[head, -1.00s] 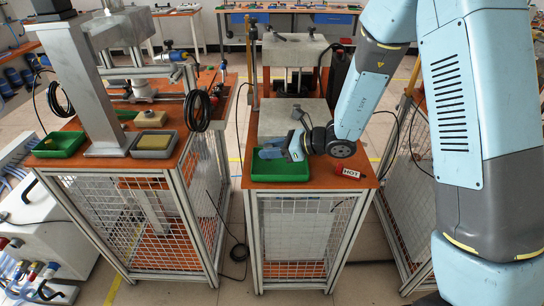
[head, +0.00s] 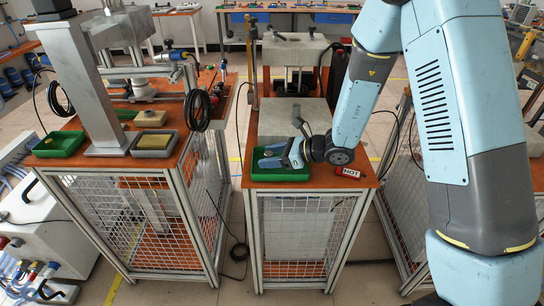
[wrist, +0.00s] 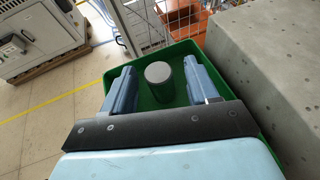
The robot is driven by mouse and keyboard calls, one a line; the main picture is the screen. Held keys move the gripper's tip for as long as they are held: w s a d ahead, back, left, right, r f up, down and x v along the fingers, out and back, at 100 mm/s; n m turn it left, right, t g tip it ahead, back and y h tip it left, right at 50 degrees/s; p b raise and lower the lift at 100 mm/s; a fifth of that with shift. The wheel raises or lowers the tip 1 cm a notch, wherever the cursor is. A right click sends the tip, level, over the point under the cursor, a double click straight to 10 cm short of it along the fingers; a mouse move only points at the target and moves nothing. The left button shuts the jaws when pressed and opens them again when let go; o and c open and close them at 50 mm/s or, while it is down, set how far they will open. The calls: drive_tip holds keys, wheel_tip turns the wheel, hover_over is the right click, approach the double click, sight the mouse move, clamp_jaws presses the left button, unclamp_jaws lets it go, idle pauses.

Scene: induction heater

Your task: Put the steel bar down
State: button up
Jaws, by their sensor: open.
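The steel bar (wrist: 158,82) is a short grey cylinder with a pale round top. In the wrist view it stands upright in the green tray (wrist: 92,98), between the fingers of my gripper (wrist: 158,68). The fingers are open, with a gap on each side of the bar. In the head view the green tray (head: 281,179) is at the front of the middle bench, and my gripper (head: 270,158) reaches down into it from the right. I cannot make out the bar in the head view; the gripper probably hides it.
A red HOT sign (head: 348,172) lies right of the tray. A grey block (head: 290,120) stands just behind it; the wrist view shows this block (wrist: 275,75) close on the right. The left bench holds a grey tray (head: 153,154) and another green tray (head: 60,153).

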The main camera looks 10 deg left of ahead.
drive_tip(key=shift+r, duration=0.1)
drive_tip(key=v, duration=1.2)
drive_tip(key=shift+w, duration=0.1)
drive_tip(key=s+d+r+n+g+h, duration=0.1)
drive_tip(key=s+d+r+n+h, duration=0.1)
drive_tip(key=s+d+r+n, duration=0.3)
drive_tip(key=s+d+r+n+g+h, duration=0.1)
drive_tip(key=s+d+r+n, duration=0.25)
drive_tip(key=r, duration=0.35)
drive_tip(key=s+d+r+n+t+h, duration=0.3)
drive_tip(key=s+d+r+n+h, duration=0.1)
drive_tip(key=d, duration=0.6)
drive_tip(key=s+d+r+n+t+h, duration=0.3)
drive_tip(key=s+d+r+n+h, duration=0.2)
drive_tip(key=d, duration=0.4)
wheel_tip(320, 180, up, 2)
drive_tip(key=shift+s+d+r+n+t+h, duration=0.15)
drive_tip(key=shift+s+d+n+t+h, duration=0.1)
drive_tip(key=shift+d+n+t+h, duration=0.35)
drive_tip(key=shift+a, duration=0.25)
